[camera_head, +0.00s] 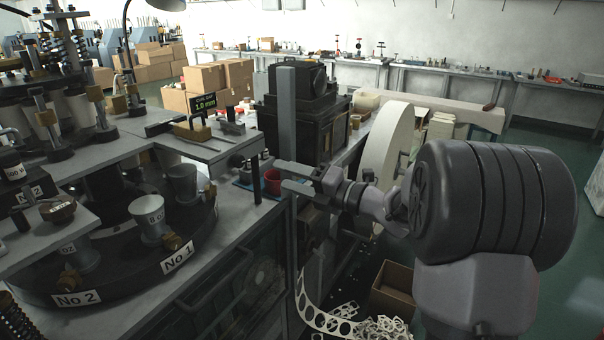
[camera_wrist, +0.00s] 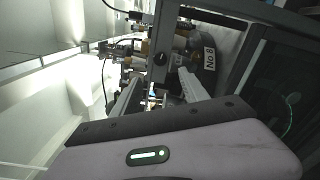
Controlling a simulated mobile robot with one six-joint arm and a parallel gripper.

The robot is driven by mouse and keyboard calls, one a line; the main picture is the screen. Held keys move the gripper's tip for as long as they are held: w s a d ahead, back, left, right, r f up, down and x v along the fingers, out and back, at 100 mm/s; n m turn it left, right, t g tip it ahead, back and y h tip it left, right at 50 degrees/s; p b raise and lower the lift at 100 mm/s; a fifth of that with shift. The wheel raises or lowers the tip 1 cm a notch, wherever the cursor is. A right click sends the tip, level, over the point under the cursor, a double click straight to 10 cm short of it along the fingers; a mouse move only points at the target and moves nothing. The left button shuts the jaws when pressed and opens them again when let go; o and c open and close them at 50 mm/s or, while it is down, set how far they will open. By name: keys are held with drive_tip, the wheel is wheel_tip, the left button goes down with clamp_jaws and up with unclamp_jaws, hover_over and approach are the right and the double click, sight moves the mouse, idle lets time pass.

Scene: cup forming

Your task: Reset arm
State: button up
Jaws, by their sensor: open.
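My gripper (camera_head: 284,178) is in the middle of the head view, at the end of my arm, which comes in from the right. Its two fingers are apart and point left toward the cup forming machine. A red cup-like item (camera_head: 272,182) shows just beyond the fingers; I cannot tell any contact, and nothing is clearly held. The machine's round turntable (camera_head: 110,283) carries labels No 1 and No 2 and several grey cup moulds (camera_head: 152,218).
A dark machine block (camera_head: 300,120) and a large white paper roll (camera_head: 388,145) stand behind my gripper. A punched paper strip (camera_head: 318,316) hangs down near an open cardboard box (camera_head: 393,288) on the floor. Cardboard boxes (camera_head: 207,80) and workbenches line the back. Green floor is clear at right.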

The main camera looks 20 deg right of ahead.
drive_tip(key=v, duration=0.4)
drive_tip(key=shift+a, duration=0.1)
wheel_tip(320, 180, up, 7)
drive_tip(key=d+m+t+h, duration=0.2)
drive_tip(key=m+h, duration=1)
drive_tip(key=m, duration=0.5)
drive_tip(key=s+a+f+m+g+y, duration=0.1)
drive_tip(key=s+a+f+m+g, duration=0.2)
drive_tip(key=s, duration=0.6)
drive_tip(key=s+a+f+m+g+y, duration=0.1)
drive_tip(key=s+a+f+m+g, duration=0.3)
drive_tip(key=s, duration=0.6)
drive_tip(key=s+a+f+m+g+y, duration=0.1)
drive_tip(key=s+a+f+m+g, duration=0.2)
drive_tip(key=s+a+f+m, duration=0.4)
drive_tip(key=s+a+m, duration=0.2)
drive_tip(key=s+m, duration=0.1)
drive_tip(key=shift+s+g, duration=0.2)
drive_tip(key=shift+g, duration=0.2)
